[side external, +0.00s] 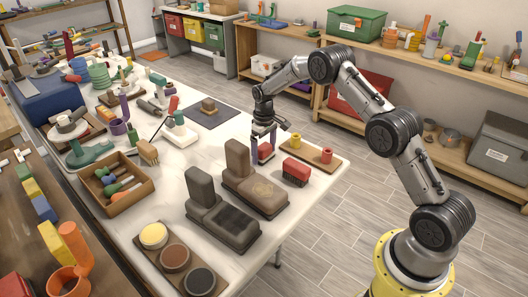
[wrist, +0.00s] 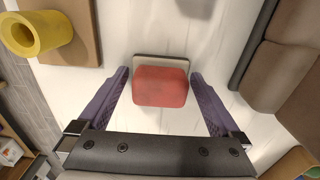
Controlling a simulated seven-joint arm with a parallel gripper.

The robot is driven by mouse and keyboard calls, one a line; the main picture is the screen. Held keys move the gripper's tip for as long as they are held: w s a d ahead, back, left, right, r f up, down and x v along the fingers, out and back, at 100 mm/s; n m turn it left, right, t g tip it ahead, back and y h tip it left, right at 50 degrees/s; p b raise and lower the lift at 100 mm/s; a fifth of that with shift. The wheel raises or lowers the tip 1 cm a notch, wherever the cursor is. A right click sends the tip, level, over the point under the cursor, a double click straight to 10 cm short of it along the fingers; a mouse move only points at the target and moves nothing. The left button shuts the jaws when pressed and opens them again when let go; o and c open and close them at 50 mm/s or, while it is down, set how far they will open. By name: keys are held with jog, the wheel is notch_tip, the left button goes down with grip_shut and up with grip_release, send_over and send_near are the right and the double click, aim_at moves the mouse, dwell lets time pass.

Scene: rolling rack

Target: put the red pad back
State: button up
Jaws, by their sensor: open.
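A red pad (wrist: 160,86) with a pale plate along its far edge lies on the white tabletop in the wrist view. My gripper (wrist: 160,88) is open, with one purple finger on each side of the pad and a small gap visible at each side. In the side view, my gripper (side external: 263,150) points down close to the table, and some red of the pad shows between its fingers. Its fingers hide part of the pad there. A separate red block with dark bristles (side external: 297,172) stands to the right.
A wooden board (side external: 315,153) with a yellow cylinder (side external: 297,140) and a red cylinder (side external: 327,156) is near the table's right edge. Two brown-grey upright-backed holders (side external: 265,195) (side external: 225,226) stand in front. A tray with round yellow, brown and black pads (side external: 175,258) lies at the front.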

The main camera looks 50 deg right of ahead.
notch_tip(320, 180, up, 12)
dwell(0.4)
notch_tip(320, 180, up, 9)
jog(key=t, duration=0.1)
send_over(264, 146)
jog(key=s+a, duration=0.4)
jog(key=s, duration=0.1)
jog(key=s+a+r+t, duration=0.2)
jog(key=s+a+r, duration=0.3)
jog(key=s+r, duration=0.55)
jog(key=s+a+f+t, duration=0.1)
jog(key=s+a+f, duration=0.1)
jog(key=s, duration=0.9)
jog(key=s+a+f+t, duration=0.1)
jog(key=s+a+f, duration=0.1)
jog(key=s, duration=0.9)
jog(key=shift+s+a+t, duration=0.2)
jog(key=shift+a+t, duration=0.1)
jog(key=shift+a, duration=0.05)
